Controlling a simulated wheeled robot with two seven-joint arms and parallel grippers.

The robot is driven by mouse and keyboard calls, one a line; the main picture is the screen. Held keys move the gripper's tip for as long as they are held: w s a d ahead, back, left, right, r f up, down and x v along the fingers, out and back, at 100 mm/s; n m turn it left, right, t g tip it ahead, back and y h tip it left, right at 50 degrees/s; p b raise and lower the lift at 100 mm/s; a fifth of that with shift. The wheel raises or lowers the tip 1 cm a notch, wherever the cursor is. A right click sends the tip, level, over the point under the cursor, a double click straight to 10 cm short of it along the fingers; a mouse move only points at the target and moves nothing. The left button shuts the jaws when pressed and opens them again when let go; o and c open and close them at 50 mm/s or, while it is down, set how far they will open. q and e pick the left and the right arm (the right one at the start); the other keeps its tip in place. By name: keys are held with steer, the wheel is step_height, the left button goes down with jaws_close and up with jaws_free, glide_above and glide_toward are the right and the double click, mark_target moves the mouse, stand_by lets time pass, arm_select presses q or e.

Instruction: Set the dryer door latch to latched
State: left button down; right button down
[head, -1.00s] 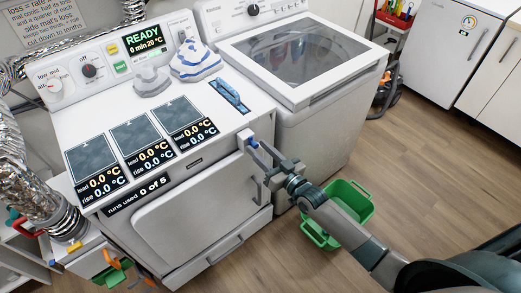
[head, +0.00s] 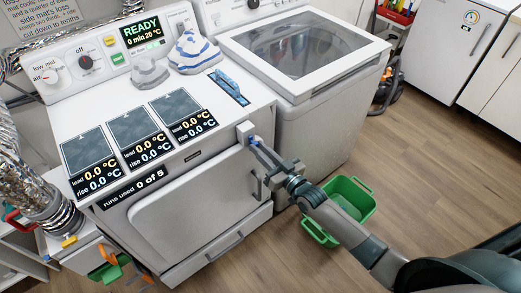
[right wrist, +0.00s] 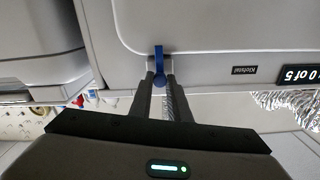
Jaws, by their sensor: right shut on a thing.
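The dryer (head: 120,200) stands at the left in the head view, its front door (head: 195,205) closed against the body. The blue door latch (right wrist: 159,65) is at the door's upper edge in the right wrist view. In the head view the latch (head: 253,140) shows as a small blue spot by a pale block at the dryer's top right front corner. My right gripper (right wrist: 160,80) is shut on the latch, one dark finger on each side of it. It also shows in the head view (head: 259,150). My left gripper is not in view.
A washer (head: 310,120) with a glass lid stands right of the dryer. A green basket (head: 345,205) sits on the floor below my right arm. Three dark pads with readouts, a blue tool and folded cloth lie on the dryer top.

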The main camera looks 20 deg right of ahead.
steer(key=shift+s+f, duration=0.1)
steer(key=shift+f, duration=0.15)
steer(key=c, duration=1.6)
jaws_free()
steer(key=shift+c, duration=0.2)
steer(key=b+v, duration=0.3)
steer(key=v, duration=1.4)
steer(key=shift+b, duration=0.4)
steer(key=shift+s+d, duration=0.1)
